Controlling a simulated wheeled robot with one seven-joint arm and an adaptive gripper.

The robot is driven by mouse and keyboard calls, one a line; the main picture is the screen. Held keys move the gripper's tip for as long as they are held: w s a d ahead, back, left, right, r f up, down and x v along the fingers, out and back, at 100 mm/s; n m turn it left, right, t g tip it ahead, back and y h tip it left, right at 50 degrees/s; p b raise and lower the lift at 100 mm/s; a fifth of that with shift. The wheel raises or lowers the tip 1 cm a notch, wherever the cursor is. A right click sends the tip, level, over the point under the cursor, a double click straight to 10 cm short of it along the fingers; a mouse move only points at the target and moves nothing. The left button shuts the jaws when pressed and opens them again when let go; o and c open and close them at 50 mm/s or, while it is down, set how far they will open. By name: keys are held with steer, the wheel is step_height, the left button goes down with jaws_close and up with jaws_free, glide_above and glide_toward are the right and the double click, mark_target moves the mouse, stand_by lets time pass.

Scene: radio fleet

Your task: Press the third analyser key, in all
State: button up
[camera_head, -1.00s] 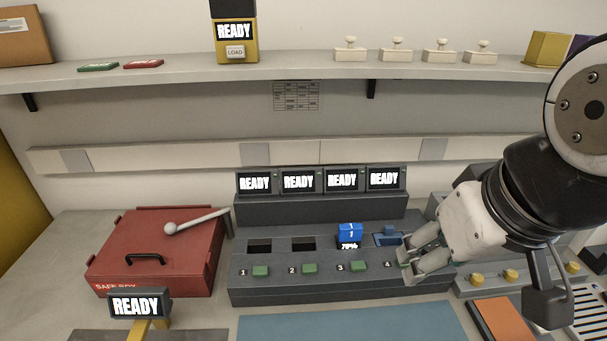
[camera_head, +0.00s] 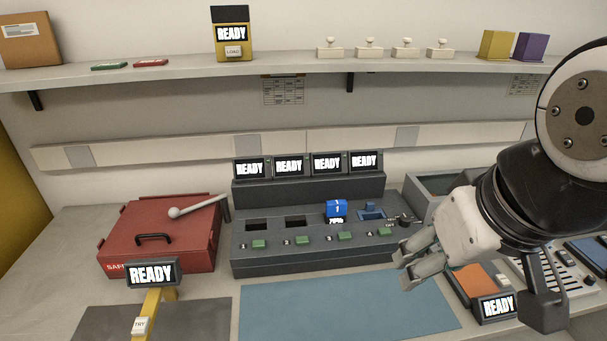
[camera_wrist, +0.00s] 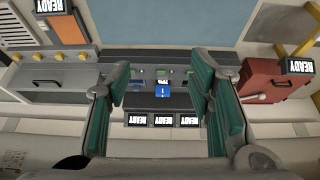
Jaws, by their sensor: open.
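The analyser (camera_head: 300,258) is a dark grey console with several numbered green keys along its front. The third key (camera_head: 345,236) is green and uncovered, below a blue block (camera_head: 337,208) marked 1 in the third slot. The first two slots look empty; a blue part (camera_head: 372,212) sits in the fourth. The screens above all read READY. My gripper (camera_head: 412,266) is open and empty, off the front right corner of the analyser, apart from the keys. The wrist view shows the blue block (camera_wrist: 163,91) upside down between my spread green fingers (camera_wrist: 160,80).
A red safe box (camera_head: 170,250) with a lever stands left. A READY screen on a yellow post (camera_head: 152,272) stands in front of it. A blue mat (camera_head: 340,305) lies clear before the analyser. A grey tray (camera_head: 440,185) and an orange pad (camera_head: 470,280) are right.

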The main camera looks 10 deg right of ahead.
steer(key=shift+s, duration=0.3)
